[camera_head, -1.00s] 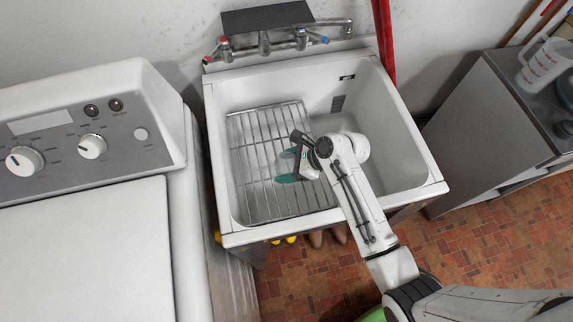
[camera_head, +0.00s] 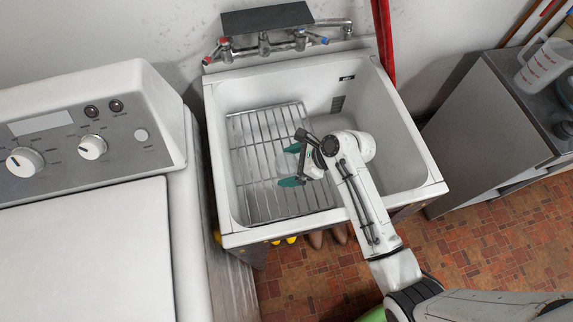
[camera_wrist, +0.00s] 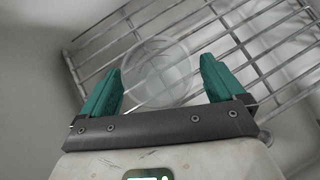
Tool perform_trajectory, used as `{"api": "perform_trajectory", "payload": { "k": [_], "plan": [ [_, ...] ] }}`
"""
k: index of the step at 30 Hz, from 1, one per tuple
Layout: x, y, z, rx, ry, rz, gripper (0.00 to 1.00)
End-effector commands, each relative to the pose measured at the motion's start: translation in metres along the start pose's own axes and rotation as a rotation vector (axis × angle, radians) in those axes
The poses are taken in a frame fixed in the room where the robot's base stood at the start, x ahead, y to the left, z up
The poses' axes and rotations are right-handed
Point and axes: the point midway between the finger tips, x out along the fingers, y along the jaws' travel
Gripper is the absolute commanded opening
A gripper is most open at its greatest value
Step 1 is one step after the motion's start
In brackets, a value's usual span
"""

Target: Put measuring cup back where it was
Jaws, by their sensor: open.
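A clear round cup (camera_wrist: 158,72) is on the wire rack, between my gripper's fingers (camera_wrist: 162,68) in the wrist view. Its round rim faces the camera, and the rack bars show through it. I cannot tell if the fingers touch it; gaps seem to show at the sides. In the head view my gripper (camera_head: 292,165) is low in the sink with its teal fingers spread, and the cup is faint there. A clear jug with red markings and a handle, a measuring cup by its look (camera_head: 544,64), stands on the cabinet at the far right.
The wire rack (camera_head: 250,207) covers the left part of the white sink (camera_head: 430,188). The sink's right part is bare. Taps (camera_head: 264,43) stand at the back rim. A washer (camera_head: 85,250) is on the left, and a grey cabinet (camera_head: 482,120) on the right.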

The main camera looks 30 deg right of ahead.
Motion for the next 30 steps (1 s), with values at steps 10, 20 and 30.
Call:
{"api": "perform_trajectory", "payload": {
  "k": [10, 20, 30],
  "plan": [
    [-0.071, 0.000, 0.001, -0.001, 0.000, -0.003, 0.96],
    [-0.104, 0.000, 0.000, 0.000, 0.000, -0.001, 0.96],
    [-0.106, 0.000, 0.000, 0.000, 0.001, 0.000, 0.96]
  ]
}}
